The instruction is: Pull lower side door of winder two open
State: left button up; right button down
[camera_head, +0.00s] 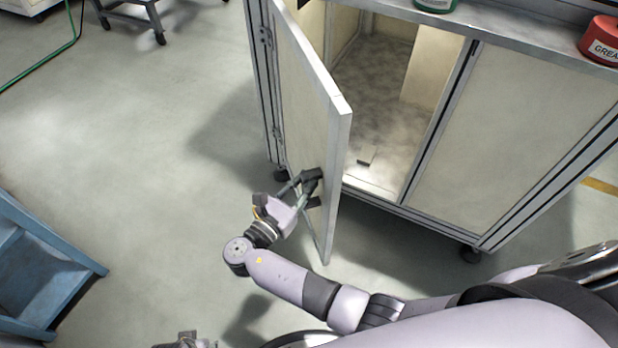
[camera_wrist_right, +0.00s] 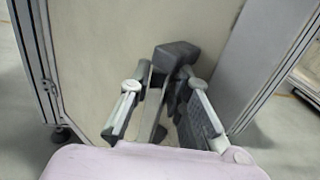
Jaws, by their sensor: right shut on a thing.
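The lower side door (camera_head: 310,105) of the winder's cabinet is a pale panel with a metal frame. In the right wrist view the fingers of this gripper (camera_wrist_right: 165,100) are closed around a dark handle (camera_wrist_right: 177,56) on the door panel (camera_wrist_right: 90,60). The fingers hide part of the handle. A grey piece of my left gripper (camera_head: 186,342) seems to show at the bottom edge, mostly cut off.
A second, closed panel (camera_head: 510,140) is right of the opening. A red grease tin (camera_head: 602,42) and a green container (camera_head: 436,4) stand on the top ledge. A blue metal frame (camera_head: 45,275) stands at lower left. The floor left of the door is clear.

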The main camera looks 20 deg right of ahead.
jog(key=shift+s+a+f, duration=0.1)
jog(key=shift+a, duration=0.05)
jog(key=c, duration=1.5)
grip_release()
send_near(316, 142)
jog(key=x, duration=0.5)
jog(key=shift+f, duration=0.15)
jog(key=shift+c, duration=0.2)
